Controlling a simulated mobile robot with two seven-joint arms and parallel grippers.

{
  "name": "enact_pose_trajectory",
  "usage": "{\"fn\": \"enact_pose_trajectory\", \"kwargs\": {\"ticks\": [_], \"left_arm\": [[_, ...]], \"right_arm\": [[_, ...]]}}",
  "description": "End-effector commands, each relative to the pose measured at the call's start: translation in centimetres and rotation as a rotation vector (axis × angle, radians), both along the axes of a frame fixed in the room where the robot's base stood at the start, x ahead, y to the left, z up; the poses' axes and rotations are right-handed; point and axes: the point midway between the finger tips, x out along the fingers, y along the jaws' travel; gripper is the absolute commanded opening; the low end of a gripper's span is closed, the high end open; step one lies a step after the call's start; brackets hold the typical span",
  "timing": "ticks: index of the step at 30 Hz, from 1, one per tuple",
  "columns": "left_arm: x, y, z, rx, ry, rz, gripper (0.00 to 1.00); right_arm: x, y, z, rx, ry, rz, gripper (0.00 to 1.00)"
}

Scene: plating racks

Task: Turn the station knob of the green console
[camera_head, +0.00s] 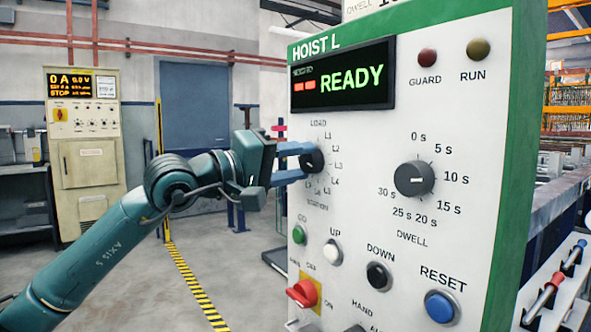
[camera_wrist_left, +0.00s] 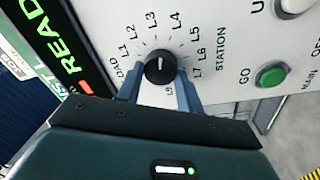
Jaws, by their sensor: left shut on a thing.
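The green-edged console (camera_head: 415,25) is labelled HOIST L, and its display (camera_head: 343,77) reads READY. Its black STATION knob (camera_head: 313,160) is ringed by LOAD and L-number marks. My left gripper (camera_head: 308,161) reaches it from the left with blue fingers on both sides of it, shut on it. In the left wrist view the knob (camera_wrist_left: 159,67) sits between the two fingertips (camera_wrist_left: 159,74). I cannot tell surely which mark its pointer faces. My right gripper is not in view.
The DWELL knob (camera_head: 414,179) is to the right. Below are the green GO button (camera_head: 299,234), white UP button (camera_head: 332,252), black DOWN button (camera_head: 378,276), red switch (camera_head: 302,293) and blue RESET button (camera_head: 441,307). A beige cabinet (camera_head: 88,170) stands behind at left.

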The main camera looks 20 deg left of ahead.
Motion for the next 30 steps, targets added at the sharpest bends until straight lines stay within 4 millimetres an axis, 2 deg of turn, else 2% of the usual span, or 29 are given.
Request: {"fn": "enact_pose_trajectory", "kwargs": {"ticks": [18, 30], "left_arm": [[-0.04, -0.05, 0.19, 0.436, -0.339, -0.001, 0.14], [-0.07, -0.1, 0.26, 0.587, -0.458, -0.001, 0.14]], "right_arm": [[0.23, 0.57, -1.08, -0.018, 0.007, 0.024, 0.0], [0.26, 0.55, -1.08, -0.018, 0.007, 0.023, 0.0]]}}
